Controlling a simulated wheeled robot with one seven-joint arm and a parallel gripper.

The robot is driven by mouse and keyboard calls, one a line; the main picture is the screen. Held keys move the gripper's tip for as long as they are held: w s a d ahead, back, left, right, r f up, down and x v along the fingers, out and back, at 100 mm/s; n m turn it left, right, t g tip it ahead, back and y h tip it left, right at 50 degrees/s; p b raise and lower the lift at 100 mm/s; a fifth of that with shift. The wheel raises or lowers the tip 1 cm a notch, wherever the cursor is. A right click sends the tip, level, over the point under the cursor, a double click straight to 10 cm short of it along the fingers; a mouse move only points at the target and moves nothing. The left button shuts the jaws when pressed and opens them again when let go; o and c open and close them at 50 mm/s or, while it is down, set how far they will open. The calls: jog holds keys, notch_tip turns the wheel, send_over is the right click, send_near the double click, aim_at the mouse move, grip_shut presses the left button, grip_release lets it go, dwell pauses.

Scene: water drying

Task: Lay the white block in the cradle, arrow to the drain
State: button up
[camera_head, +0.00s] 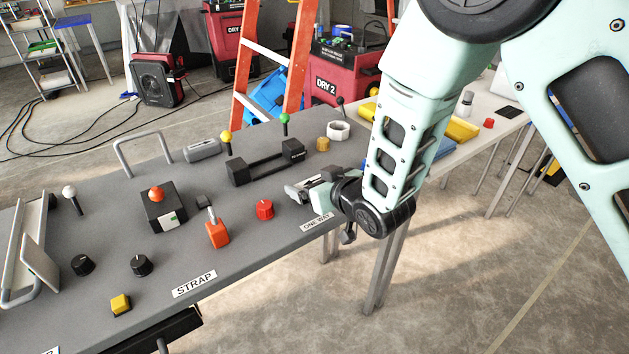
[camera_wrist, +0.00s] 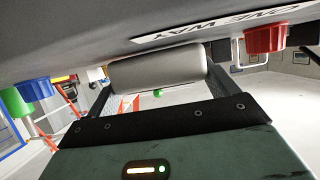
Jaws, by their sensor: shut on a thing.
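My gripper (camera_head: 306,191) is low over the front of the dark bench, shut on a pale, rounded block. In the wrist view the white block (camera_wrist: 158,68) lies crosswise between the two fingers of my gripper (camera_wrist: 160,80). No arrow shows on its visible side. The black cradle (camera_head: 265,166), a bar with two raised ends, stands empty behind and left of my gripper, apart from it. The small lettering on its right end is unreadable. I cannot tell which side is the drain.
A ONE WAY label (camera_head: 317,222) is on the bench edge below my gripper. A red knob (camera_head: 265,210) is left of it. Yellow (camera_head: 226,138) and green (camera_head: 285,119) ball levers stand behind the cradle. A grey cylinder (camera_head: 202,150) lies left of it.

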jog(key=shift+f, duration=0.2)
jog(key=o, duration=0.8)
jog(key=shift+r, duration=0.1)
jog(key=shift+s+d, duration=0.2)
jog(key=shift+s, duration=0.1)
jog(key=p+v, duration=1.5)
jog(key=v, duration=0.1)
jog(key=shift+s+r, duration=0.25)
jog(key=shift+s, duration=0.05)
